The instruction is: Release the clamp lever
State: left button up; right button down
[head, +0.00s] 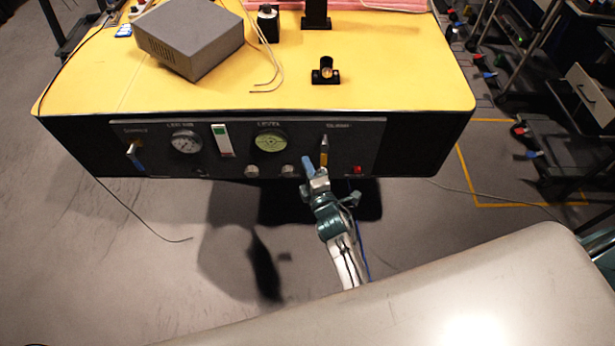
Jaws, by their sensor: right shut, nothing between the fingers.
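The clamp lever (324,151) is a small upright lever with a pale upper end and an orange-yellow part. It sits on the dark front panel under a label that appears to read "CLAMP". My right gripper (309,165) comes up from below, with blue fingertips just left of the lever's lower part. It is shut and holds nothing. I cannot tell whether the fingertips touch the lever. My left gripper is not in view.
The panel (230,163) also carries a left lever (134,153), two round gauges (186,141) (270,142), knobs (251,171) and a red button (357,170). A grey box (190,36) and small black fixtures (325,72) stand on the yellow top.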

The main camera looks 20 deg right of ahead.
jog(key=shift+s+d+r, duration=0.1)
jog(key=shift+s+d, duration=0.1)
jog(key=shift+d, duration=0.35)
jog(key=shift+s+d+r, duration=0.1)
jog(key=shift+s+d, duration=0.1)
jog(key=shift+d, duration=0.3)
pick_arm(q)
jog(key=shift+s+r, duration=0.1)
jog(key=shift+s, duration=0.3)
pick_arm(e)
jog(key=shift+d+f, duration=0.1)
jog(key=shift+d, duration=0.1)
